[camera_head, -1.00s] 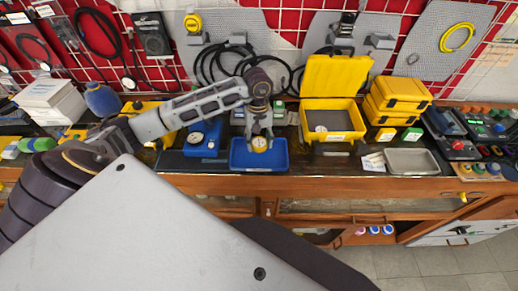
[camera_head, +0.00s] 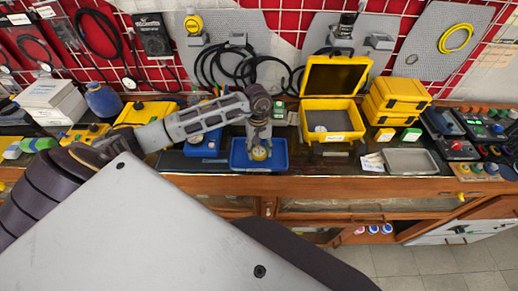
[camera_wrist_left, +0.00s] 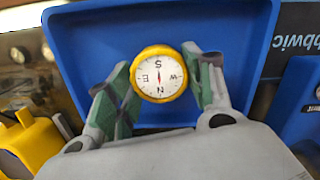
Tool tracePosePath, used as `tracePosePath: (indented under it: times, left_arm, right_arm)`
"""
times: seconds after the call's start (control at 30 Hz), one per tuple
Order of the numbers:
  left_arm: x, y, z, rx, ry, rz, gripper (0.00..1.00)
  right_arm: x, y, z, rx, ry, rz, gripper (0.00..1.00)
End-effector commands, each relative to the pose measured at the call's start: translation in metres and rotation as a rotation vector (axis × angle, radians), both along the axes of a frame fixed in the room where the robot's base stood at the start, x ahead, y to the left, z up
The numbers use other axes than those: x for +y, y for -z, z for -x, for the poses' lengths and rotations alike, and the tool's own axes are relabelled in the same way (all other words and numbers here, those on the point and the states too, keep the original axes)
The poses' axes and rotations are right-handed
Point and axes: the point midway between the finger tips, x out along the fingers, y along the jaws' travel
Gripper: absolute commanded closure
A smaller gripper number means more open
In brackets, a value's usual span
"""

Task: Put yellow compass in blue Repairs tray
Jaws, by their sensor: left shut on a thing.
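The yellow compass (camera_head: 260,153) has a yellow rim and a white dial. It is held between the fingertips of my left gripper (camera_head: 259,147), inside the outline of the blue tray (camera_head: 279,163) near the bench's front edge. In the left wrist view the compass (camera_wrist_left: 158,74) sits face-on between the green-padded fingers of the gripper (camera_wrist_left: 160,80), with the blue tray (camera_wrist_left: 220,30) behind it. I cannot tell whether the compass touches the tray floor. No label is readable on this tray. My right gripper is not in view.
Another blue tray (camera_head: 205,146) stands just left, partly behind my arm. An open yellow case (camera_head: 331,119), stacked yellow cases (camera_head: 399,97) and a grey tray (camera_head: 411,161) stand to the right. Black cables (camera_head: 225,66) hang behind on the wall.

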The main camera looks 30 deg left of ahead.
Motion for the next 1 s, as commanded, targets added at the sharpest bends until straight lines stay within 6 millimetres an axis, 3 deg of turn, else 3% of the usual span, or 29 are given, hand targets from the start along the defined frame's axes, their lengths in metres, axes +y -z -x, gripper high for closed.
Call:
tracePosePath:
  times: [0.5, 0.53, 0.67, 1.0]
  left_arm:
    - [0.0002, 0.0050, -0.0003, -0.001, 0.000, 0.000, 0.72]
    - [0.0001, 0.0044, -0.0001, 0.000, 0.000, 0.000, 0.44]
    - [0.0000, 0.0039, -0.0002, 0.000, 0.000, 0.000, 0.28]
    - [0.0001, 0.0036, -0.0002, -0.001, 0.000, 0.001, 0.27]
  right_arm:
    - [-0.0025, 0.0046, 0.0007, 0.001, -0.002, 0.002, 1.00]
    - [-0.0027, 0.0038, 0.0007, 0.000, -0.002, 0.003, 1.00]
    - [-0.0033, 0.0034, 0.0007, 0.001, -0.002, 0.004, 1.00]
    - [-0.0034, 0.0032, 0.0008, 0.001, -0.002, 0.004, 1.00]
